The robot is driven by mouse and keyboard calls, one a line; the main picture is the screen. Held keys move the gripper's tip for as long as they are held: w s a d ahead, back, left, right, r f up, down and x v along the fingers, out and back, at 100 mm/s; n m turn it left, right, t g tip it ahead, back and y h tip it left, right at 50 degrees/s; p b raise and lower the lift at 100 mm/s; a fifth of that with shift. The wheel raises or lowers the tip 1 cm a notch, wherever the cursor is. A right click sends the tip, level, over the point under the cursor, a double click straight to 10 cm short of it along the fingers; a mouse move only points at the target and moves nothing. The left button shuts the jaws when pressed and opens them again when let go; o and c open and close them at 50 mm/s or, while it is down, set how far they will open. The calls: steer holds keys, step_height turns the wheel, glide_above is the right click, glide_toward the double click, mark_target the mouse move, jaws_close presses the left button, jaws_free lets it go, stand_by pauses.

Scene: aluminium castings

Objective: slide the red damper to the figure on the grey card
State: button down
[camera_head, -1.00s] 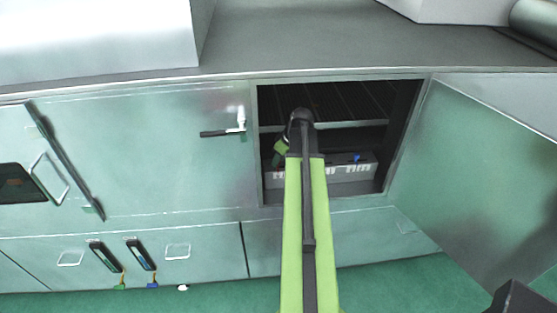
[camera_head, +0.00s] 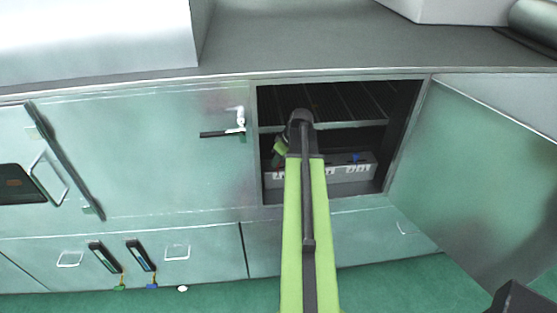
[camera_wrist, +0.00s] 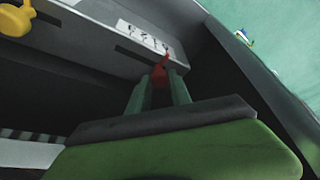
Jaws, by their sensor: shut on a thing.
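The red damper (camera_wrist: 159,74) sits between the two green fingers of my gripper (camera_wrist: 160,88) in the wrist view, and the fingers are shut on it. Its thin red tip points up toward the right end of the grey card (camera_wrist: 143,38). The card carries a row of dark figures, too small and tilted to read surely. A dark slot runs in the panel beside the card. In the head view my gripper (camera_head: 280,148) is inside the open cabinet, mostly hidden by my arm; the damper and card cannot be made out there.
A yellow knob (camera_wrist: 17,18) is at the upper left of the wrist view. In the head view a slatted rack (camera_head: 350,102) lies above a pale box (camera_head: 345,172) in the cabinet. The open door (camera_head: 490,160) stands at right. A lever handle (camera_head: 225,132) is left of the opening.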

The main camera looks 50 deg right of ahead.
stand_by(0.4)
steer(key=shift+s+d, duration=0.7)
steer(key=shift+d, duration=0.1)
steer(key=c, duration=1.2)
jaws_free()
steer(key=shift+r, duration=0.1)
steer(key=p+v, duration=0.7)
steer(key=shift+s+r, duration=0.1)
steer(key=shift+r, duration=0.05)
